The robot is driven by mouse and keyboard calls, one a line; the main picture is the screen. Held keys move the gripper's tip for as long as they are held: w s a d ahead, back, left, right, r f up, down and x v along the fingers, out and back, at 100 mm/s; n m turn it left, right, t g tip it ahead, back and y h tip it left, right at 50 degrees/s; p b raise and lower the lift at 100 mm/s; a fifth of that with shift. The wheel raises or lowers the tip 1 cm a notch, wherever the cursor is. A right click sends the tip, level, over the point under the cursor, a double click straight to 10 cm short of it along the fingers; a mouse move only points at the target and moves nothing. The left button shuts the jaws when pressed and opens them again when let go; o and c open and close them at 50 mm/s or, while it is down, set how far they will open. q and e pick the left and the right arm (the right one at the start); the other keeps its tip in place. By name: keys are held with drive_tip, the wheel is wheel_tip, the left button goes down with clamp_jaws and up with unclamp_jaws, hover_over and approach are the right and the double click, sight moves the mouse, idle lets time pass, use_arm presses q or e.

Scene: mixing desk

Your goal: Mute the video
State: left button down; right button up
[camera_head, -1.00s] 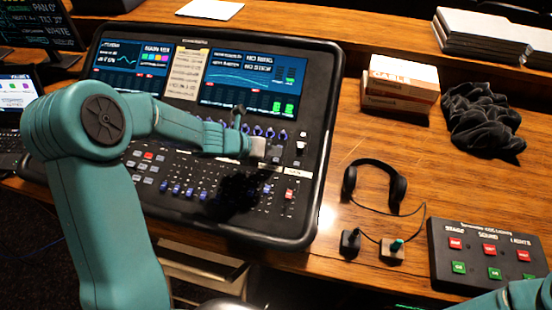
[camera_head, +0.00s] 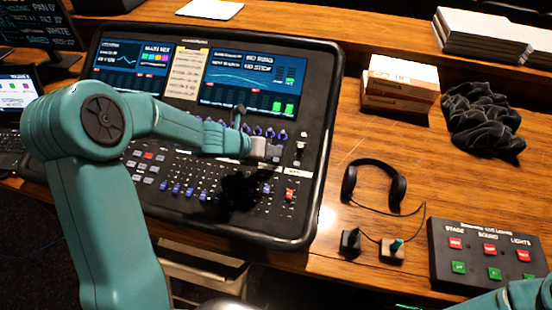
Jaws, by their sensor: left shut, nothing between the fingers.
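The black mixing desk (camera_head: 318,150) stands on the wooden table with two lit screens, rows of knobs, buttons and blue faders. A red button (camera_head: 289,195) sits near its lower right, and another red button (camera_head: 148,156) among pale ones at the left. The small labels are too small to read. My left gripper (camera_head: 274,152) is shut and empty over the right part of the panel, below the row of blue knobs and above the red button at the lower right. I cannot tell whether it touches the panel. My left arm hides part of the desk. My right gripper is out of view.
A black button box (camera_head: 478,240) labelled STAGE, SOUND and LIGHTS has red and green buttons.

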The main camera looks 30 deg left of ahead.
use_arm(q)
drive_tip(key=shift+f, duration=0.15)
drive_tip(key=shift+f+b, duration=0.25)
drive_tip(key=shift+b, duration=0.15)
drive_tip(key=shift+f, duration=0.25)
idle(0.4)
drive_tip(key=shift+r, duration=0.1)
drive_tip(key=shift+r+p, duration=0.45)
drive_tip(key=shift+r, duration=0.15)
drive_tip(key=r+p, duration=0.4)
drive_tip(key=r, duration=0.1)
drive_tip(key=shift+s+d, duration=0.1)
drive_tip(key=shift+s, duration=0.25)
